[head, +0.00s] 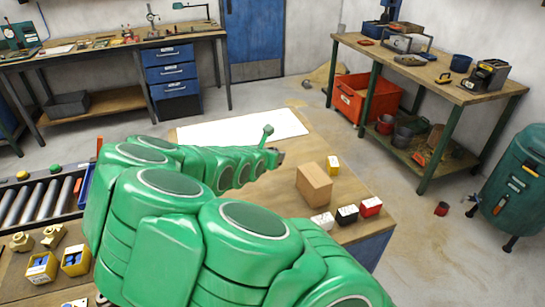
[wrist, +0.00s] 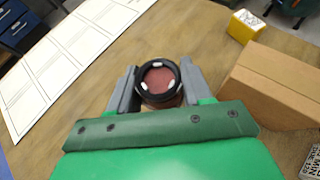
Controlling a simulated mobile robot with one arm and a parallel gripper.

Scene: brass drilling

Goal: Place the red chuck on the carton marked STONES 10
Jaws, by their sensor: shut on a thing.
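My gripper (wrist: 156,90) is shut on the red chuck (wrist: 158,79), a round piece with a black ring and a dull red face, held between the grey fingers in the wrist view. In the head view my gripper (head: 276,155) is over the middle table, left of a plain brown box, and the chuck is too small to make out. Small cartons stand by the box: yellow (head: 333,165), white with a dark top (head: 322,222), black and white (head: 346,215) and red (head: 370,207). I cannot read STONES 10 on any of them.
The brown box (head: 313,184) stands between the yellow carton and the front cartons; it is also close on the right in the wrist view (wrist: 272,85). A white sheet (head: 243,129) lies on the table's far side. Bare wood is clear between sheet and box.

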